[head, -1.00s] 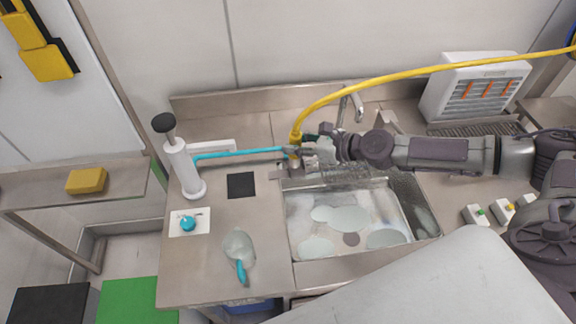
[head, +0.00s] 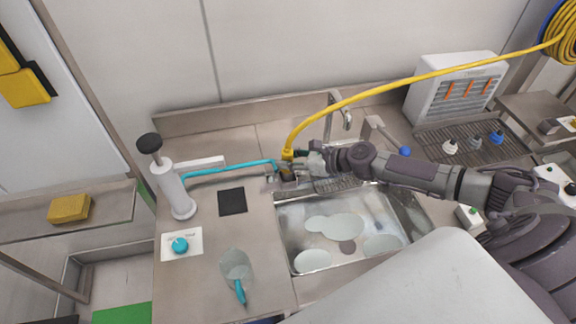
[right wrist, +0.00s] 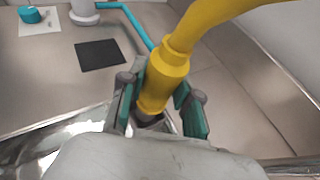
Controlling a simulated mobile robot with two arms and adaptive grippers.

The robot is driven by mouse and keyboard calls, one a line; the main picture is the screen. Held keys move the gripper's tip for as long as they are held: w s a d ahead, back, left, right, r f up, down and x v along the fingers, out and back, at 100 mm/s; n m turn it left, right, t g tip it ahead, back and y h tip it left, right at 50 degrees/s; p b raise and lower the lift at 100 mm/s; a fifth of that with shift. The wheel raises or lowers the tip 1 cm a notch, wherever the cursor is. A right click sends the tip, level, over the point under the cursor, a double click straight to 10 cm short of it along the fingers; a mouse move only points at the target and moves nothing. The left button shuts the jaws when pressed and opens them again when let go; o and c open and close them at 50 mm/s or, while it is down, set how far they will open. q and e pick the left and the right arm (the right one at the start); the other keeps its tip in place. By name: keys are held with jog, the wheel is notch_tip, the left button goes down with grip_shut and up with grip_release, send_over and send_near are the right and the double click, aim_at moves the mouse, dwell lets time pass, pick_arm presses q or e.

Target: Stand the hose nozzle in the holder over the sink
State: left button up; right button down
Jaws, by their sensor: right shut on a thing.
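The hose nozzle (head: 287,154) is the yellow end piece of the yellow hose, beside the back left corner of the sink (head: 312,262). My right gripper (head: 291,168) is shut on it. In the right wrist view the yellow collar of the nozzle (right wrist: 158,86) stands between the two green-padded fingers, slightly tilted, with a dark lower end. The hose rises from its top. The holder is hard to make out; a small metal piece (head: 270,184) at the sink's left rim may be part of it. I cannot tell whether the nozzle is in it. My left gripper is not in view.
A turquoise tube (head: 230,167) runs from the white pump (head: 174,188) to near the nozzle. A black pad (head: 232,201) and a clear scoop (head: 236,268) lie on the left counter. The faucet (head: 344,113) stands behind. The hose (head: 420,78) stretches above my arm to its reel (head: 563,45).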

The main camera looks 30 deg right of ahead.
notch_tip(320, 180, down, 2)
jog(key=shift+w+a, duration=0.1)
jog(key=shift+f, duration=0.15)
jog(key=c, duration=0.8)
grip_release()
